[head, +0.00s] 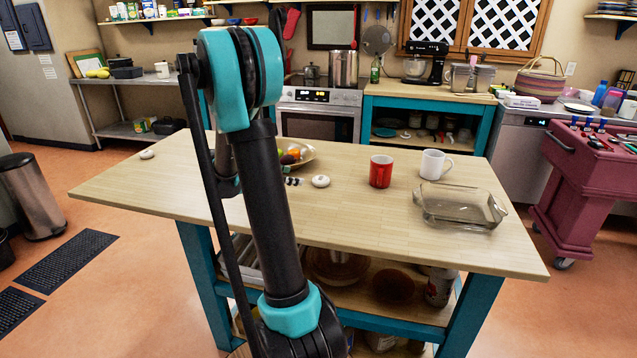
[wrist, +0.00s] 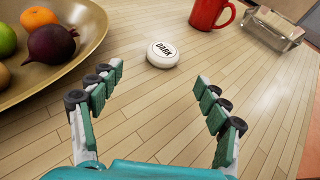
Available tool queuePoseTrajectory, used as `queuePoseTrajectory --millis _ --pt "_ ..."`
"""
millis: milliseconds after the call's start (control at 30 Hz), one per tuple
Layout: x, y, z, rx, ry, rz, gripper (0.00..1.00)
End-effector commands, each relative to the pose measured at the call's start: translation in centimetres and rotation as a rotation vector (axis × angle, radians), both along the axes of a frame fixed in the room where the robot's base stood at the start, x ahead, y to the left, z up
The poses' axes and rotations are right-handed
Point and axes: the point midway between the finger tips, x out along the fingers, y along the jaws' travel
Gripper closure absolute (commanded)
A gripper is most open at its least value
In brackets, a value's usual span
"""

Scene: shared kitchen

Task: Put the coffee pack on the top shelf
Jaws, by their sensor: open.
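A round white pack (wrist: 163,54) with the word "DARK" on its top lies flat on the wooden island table, and I take it to be the coffee pack. In the head view the white pack (head: 320,181) is right of the bowl and left of the red mug. My gripper (wrist: 160,80) is open and empty, low over the table, with the pack just beyond its fingertips and not between them. In the head view my arm hides most of the gripper. A wall shelf (head: 165,20) with goods on it is at the upper left; which shelf the task means I cannot tell.
A gold bowl of fruit (wrist: 85,62) is close left of my gripper. A red mug (head: 381,171), a white mug (head: 434,164) and a glass dish (head: 458,208) stand to the right. Another small white round item (head: 147,154) lies at the table's left end. The front of the table (head: 400,245) is clear.

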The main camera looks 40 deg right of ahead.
Motion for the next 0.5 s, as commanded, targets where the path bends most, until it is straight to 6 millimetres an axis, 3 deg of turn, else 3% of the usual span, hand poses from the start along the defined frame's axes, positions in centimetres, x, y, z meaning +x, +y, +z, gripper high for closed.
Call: queuePoseTrajectory --millis 200,500 --pt "-0.4 -3.6 -1.5 0.001 -0.001 -0.003 0.24" --pt "-0.6 -5.2 -2.1 0.001 -0.001 0.0 0.24"
